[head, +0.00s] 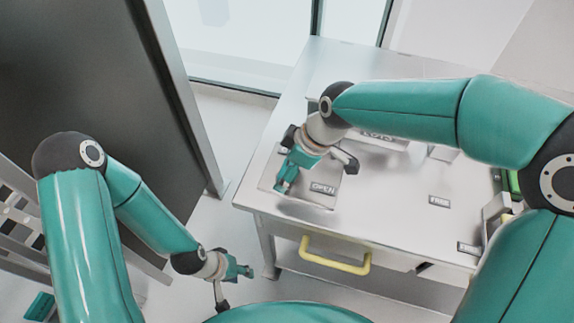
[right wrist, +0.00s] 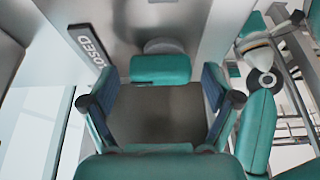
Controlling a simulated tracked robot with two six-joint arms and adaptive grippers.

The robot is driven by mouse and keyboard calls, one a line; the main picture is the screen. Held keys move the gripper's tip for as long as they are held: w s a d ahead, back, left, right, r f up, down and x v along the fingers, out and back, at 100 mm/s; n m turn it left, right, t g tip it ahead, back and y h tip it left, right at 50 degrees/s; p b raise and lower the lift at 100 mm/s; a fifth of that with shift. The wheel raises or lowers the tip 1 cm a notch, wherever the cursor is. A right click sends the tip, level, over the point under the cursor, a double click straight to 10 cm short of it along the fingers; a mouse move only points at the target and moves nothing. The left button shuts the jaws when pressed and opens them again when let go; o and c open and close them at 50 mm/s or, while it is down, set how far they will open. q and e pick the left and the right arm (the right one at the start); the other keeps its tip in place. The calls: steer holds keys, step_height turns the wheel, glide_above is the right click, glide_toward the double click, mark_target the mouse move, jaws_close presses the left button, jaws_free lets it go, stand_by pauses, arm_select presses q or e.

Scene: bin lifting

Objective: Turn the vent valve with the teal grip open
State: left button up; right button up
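A teal block, the grip of the vent valve (right wrist: 160,69), shows in the right wrist view in front of a round grey cap. My right gripper (right wrist: 158,78) has its fingers spread on either side of the grip, with a narrow gap at each side. My left gripper (head: 248,271) hangs low, clear of the table.
The grey table (head: 400,215) has a yellow handle (head: 334,256) on its front. A dark panel (head: 80,70) stands at the left. Floor shows between panel and table.

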steer(key=c, duration=1)
steer(key=shift+m, duration=0.3)
steer(key=m+b, duration=0.2)
steer(key=m+t+h+b, duration=0.1)
steer(key=m, duration=0.1)
steer(key=shift+s+f+t+b, duration=0.1)
steer(key=shift+f+t+b, duration=0.05)
steer(key=shift+t+b, duration=0.2)
steer(key=m+h+b, duration=0.1)
steer(key=m+b, duration=0.2)
steer(key=m+t+h+b, duration=0.1)
steer(key=m+b, duration=0.2)
steer(key=shift+s, duration=0.15)
steer(key=m+h+b, duration=0.1)
steer(key=m+b, duration=0.1)
steer(key=m, duration=0.2)
steer(key=shift+a+t, duration=0.1)
steer(key=shift+t, duration=0.15)
steer(key=shift+s+r+m+h+b, duration=0.2)
steer(key=shift+m+h, duration=0.25)
steer(key=shift+m, duration=0.4)
steer(key=shift+w+r+m+h+b, duration=0.1)
steer(key=shift+m+h+b, duration=0.3)
steer(key=shift+m, duration=0.45)
